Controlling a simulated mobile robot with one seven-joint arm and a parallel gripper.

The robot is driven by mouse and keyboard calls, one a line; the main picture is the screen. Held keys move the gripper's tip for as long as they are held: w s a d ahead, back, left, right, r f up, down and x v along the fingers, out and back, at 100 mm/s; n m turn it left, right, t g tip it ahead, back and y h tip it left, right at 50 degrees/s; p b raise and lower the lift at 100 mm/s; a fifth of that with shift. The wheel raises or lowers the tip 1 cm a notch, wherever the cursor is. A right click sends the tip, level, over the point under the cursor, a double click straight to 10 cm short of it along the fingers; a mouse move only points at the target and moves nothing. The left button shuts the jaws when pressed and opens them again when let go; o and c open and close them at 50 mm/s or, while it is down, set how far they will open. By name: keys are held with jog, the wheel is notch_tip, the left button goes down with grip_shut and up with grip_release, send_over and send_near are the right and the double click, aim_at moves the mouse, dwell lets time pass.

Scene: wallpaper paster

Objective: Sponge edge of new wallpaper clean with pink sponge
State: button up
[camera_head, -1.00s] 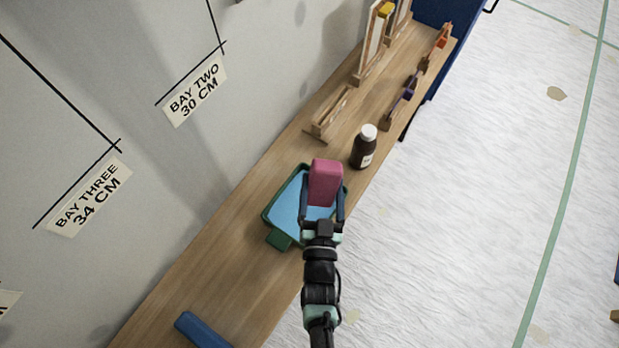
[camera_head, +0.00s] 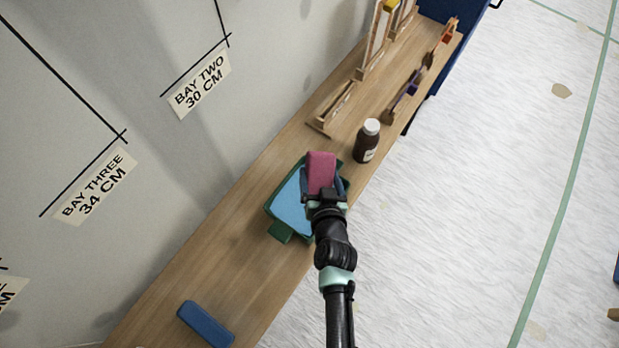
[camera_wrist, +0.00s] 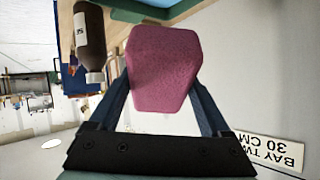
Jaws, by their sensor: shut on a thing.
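The pink sponge (camera_head: 321,170) is held between the fingers of my gripper (camera_head: 323,186), over the green tray with blue inside (camera_head: 289,205). In the wrist view the sponge (camera_wrist: 163,68) fills the gap between the two fingers of my gripper (camera_wrist: 163,88). The grey wall (camera_head: 200,150) beside the bench has black corner lines and labels, among them BAY TWO (camera_head: 199,84) and BAY THREE (camera_head: 97,185). I cannot make out a wallpaper edge for certain.
A brown bottle with a white cap (camera_head: 367,142) stands just beyond the tray on the wooden bench (camera_head: 215,245). A blue block (camera_head: 206,323) lies at the near end. Wooden racks (camera_head: 345,100) and several tools (camera_head: 410,88) are farther along. The pale floor at right is open.

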jog(key=shift+s+a+r+n+g+y, duration=0.1)
jog(key=shift+s+a+n+g+y, duration=0.2)
jog(key=shift+a+n+g, duration=0.3)
jog(key=shift+s+a+n+g+y, duration=0.2)
jog(key=shift+a+n+g+y, duration=0.2)
jog(key=shift+a+g, duration=0.25)
notch_tip(320, 180, down, 8)
jog(key=b, duration=0.6)
jog(key=shift+r+b, duration=0.15)
jog(key=shift+b, duration=0.25)
jog(key=shift+d, duration=0.1)
jog(key=shift+f, duration=1.45)
jog(key=shift+a+r, duration=0.1)
jog(key=shift+a, duration=0.3)
jog(key=shift+d, duration=0.8)
jog(key=shift+a, duration=0.1)
